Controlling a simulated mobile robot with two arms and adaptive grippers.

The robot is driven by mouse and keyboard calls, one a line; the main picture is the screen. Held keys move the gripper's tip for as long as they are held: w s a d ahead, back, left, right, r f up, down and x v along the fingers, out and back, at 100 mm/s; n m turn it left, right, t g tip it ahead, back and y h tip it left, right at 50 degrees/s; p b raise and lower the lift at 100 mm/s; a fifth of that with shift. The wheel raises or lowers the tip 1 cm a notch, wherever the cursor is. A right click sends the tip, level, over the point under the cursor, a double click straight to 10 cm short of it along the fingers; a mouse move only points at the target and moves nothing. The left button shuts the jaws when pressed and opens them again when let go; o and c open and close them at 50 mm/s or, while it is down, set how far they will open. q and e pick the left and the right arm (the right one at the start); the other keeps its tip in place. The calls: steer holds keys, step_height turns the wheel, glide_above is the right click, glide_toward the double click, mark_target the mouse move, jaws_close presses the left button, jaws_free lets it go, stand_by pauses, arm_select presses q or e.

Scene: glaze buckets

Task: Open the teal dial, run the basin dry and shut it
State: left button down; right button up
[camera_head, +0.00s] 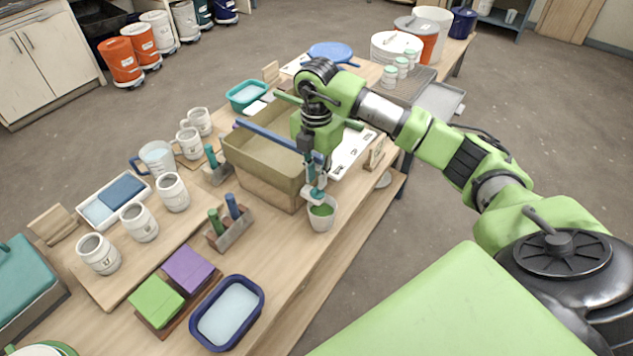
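The tan basin (255,166) stands on a wooden support at the middle of the wooden table. The teal dial (317,196) is at the basin's front right corner, just above a small pale bucket (321,222) with green in it. The bucket hangs or stands at the table's front edge. My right gripper (311,186) points down at the dial, its fingertips at or very close to it. Whether it grips the dial is too small to tell. The gripper and arm hide part of the basin, and no stream shows clearly. My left gripper is not in view.
White mugs (139,222) stand on a board at left. A stand with green and blue handles (230,223), purple and green blocks (188,268) and a navy tub (228,313) are nearer. A blue bar (265,136) crosses the basin. White buckets (395,47) stand behind.

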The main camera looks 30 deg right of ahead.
mark_target(316, 188)
step_height(316, 188, up, 9)
stand_by(0.3)
stand_by(0.4)
